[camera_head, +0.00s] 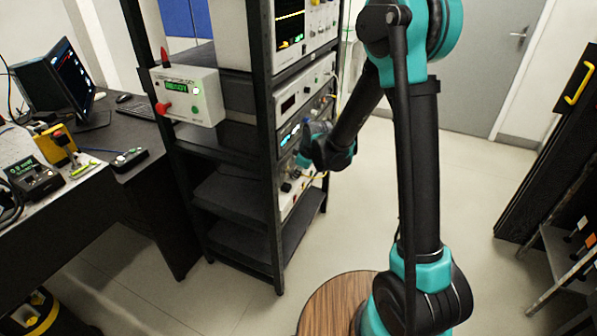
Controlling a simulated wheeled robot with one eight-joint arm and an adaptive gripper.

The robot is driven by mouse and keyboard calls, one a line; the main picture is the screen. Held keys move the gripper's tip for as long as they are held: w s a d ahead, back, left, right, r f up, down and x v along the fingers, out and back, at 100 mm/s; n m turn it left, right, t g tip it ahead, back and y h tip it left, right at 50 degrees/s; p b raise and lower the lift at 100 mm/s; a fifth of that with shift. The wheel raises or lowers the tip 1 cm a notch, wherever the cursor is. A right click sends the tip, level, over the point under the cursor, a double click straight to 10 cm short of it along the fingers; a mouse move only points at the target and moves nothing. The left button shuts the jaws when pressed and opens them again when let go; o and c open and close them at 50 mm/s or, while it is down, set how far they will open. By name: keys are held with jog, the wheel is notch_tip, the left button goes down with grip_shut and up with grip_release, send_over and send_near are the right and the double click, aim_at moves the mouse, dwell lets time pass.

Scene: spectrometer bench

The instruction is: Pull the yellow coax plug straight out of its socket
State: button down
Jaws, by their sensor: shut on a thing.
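My gripper (302,161) is at the front of the equipment rack, at the height of the lower instrument panels. It is small in view and partly covered by my own wrist. It is shut on the yellow coax plug, which is too small and covered to make out. A yellow cable (319,176) shows just right of the gripper, by the panel. The socket is hidden, so I cannot tell whether the plug is seated in it.
The black rack (266,150) holds several instruments, with an oscilloscope (290,25) on top. A white box with a green READY display (187,95) hangs on its left side. A desk with a monitor (62,80) stands left. The floor (470,190) right of my arm is clear.

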jog(key=shift+d, duration=0.15)
dwell(0.3)
jog(key=shift+s+d, duration=0.25)
jog(key=shift+d, duration=0.3)
jog(key=shift+s+d, duration=0.2)
jog(key=shift+d, duration=0.3)
